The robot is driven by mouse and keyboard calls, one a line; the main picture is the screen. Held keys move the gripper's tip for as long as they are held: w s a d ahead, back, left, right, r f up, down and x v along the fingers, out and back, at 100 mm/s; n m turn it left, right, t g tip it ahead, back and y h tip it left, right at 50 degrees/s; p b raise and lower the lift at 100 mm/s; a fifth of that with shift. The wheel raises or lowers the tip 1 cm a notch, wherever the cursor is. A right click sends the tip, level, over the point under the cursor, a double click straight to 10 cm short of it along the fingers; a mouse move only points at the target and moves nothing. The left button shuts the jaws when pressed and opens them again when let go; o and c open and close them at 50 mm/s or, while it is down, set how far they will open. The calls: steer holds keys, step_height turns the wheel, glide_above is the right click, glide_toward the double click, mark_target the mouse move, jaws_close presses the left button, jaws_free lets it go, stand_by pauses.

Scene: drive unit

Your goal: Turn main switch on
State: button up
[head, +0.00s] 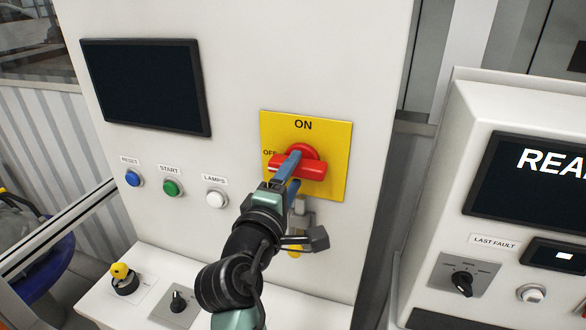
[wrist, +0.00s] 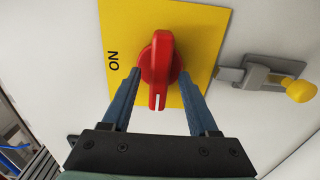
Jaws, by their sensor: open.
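The main switch is a red rotary handle (head: 313,169) on a yellow plate (head: 333,132) marked ON at the top and OFF at the left. The handle lies across the plate, its white-marked end toward OFF. In the wrist view the red handle (wrist: 158,85) runs up and down, and the yellow plate (wrist: 125,25) shows ON at the left. My gripper (head: 298,166) is open at the switch. In the wrist view my gripper (wrist: 160,73) has one blue finger on each side of the handle. I cannot tell whether either finger touches it. My fingers hide the OFF label partly.
A metal latch with a yellow knob (wrist: 299,91) sits beside the plate, below it in the head view. RESET (head: 133,178), START (head: 172,187) and LAMPS (head: 216,198) buttons are at the left, under a dark screen (head: 145,88). A second console (head: 470,115) stands at the right.

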steer(key=shift+w, duration=0.15)
jaws_close()
